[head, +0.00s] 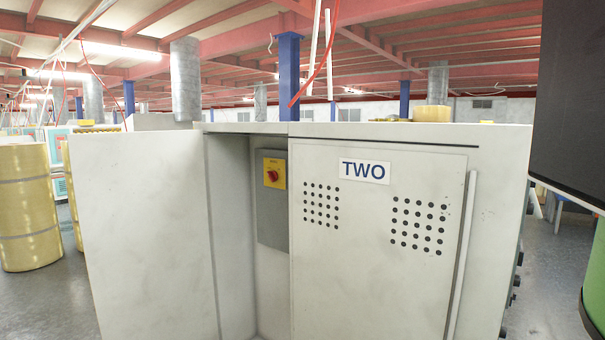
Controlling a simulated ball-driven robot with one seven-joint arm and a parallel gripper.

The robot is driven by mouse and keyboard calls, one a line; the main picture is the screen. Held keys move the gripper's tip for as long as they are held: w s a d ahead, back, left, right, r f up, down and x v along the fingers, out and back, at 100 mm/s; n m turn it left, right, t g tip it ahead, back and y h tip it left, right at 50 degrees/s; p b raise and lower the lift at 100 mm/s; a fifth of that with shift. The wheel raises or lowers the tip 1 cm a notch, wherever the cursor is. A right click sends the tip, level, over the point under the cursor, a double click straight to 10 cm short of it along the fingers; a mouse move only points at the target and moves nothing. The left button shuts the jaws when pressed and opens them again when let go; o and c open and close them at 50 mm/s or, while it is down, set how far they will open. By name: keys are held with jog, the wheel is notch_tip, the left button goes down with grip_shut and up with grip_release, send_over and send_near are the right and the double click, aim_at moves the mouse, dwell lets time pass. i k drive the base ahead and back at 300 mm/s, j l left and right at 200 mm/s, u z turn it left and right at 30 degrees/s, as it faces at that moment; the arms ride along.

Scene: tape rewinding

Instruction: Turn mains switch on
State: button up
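The mains switch (272,175) is a red rotary knob on a yellow plate (274,164). The plate is fixed to the upper part of a grey box (271,216) inside a light grey cabinet (489,200). The left door (150,235) of the cabinet stands open, so the switch is exposed. The right door (370,275) is closed and carries a "TWO" label (364,171). The right door's edge hides part of the grey box. The knob's exact setting is too small to read. My gripper is not in view.
Yellow tape rolls (27,222) stand on the floor at the left. Another roll (432,113) lies on the cabinet top. A large dark panel (570,100) and a green curved object (596,275) fill the right edge. Some grey floor (548,300) is clear between cabinet and green object.

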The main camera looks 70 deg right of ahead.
aim_at(274, 175)
jog(key=z, duration=0.4)
jog(key=i+z, duration=0.15)
jog(key=z, duration=0.3)
jog(key=j+z, duration=0.15)
jog(key=z, duration=0.25)
jog(key=i+j+z, duration=0.15)
jog(key=z, duration=0.15)
jog(key=i+j, duration=0.2)
jog(key=j+z, duration=0.05)
jog(key=j, duration=0.05)
